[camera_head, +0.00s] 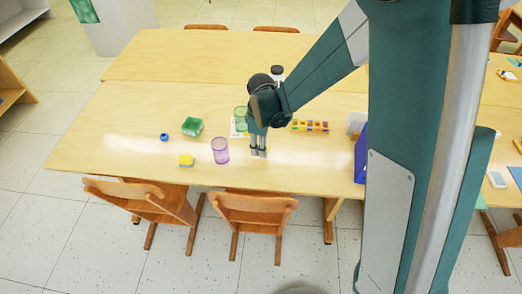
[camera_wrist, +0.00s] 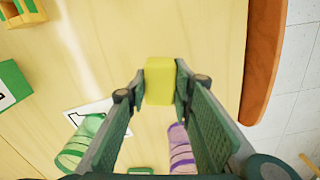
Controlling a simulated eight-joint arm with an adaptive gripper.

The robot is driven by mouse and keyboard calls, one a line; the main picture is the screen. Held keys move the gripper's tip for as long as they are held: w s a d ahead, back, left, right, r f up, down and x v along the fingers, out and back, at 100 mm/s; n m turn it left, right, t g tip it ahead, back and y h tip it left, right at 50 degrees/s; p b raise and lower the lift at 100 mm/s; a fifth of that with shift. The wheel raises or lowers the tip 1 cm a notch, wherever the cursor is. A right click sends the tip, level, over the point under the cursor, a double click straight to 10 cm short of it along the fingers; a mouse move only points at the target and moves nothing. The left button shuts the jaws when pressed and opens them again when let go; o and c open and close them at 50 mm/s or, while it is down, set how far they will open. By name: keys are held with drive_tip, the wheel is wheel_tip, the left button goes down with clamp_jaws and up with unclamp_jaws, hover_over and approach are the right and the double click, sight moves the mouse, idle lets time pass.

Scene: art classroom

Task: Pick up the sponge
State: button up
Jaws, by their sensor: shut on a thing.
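A yellow block-shaped sponge (camera_wrist: 160,81) sits between the fingertips in the wrist view, with a pad touching each side. My gripper (camera_wrist: 161,84) is shut on it. In the head view, my gripper (camera_head: 258,152) points down over the front middle of the table, right of the purple cup. The sponge cannot be made out there. How far it is above the table, if at all, is hard to tell.
The purple cup (camera_head: 220,151) and green cup (camera_head: 240,116) stand close left of my gripper. A tray of coloured pieces (camera_head: 311,126) is at right.

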wheel_tip(320, 180, up, 6)
drive_tip(key=shift+r+p, duration=0.25)
drive_tip(key=shift+p, duration=0.35)
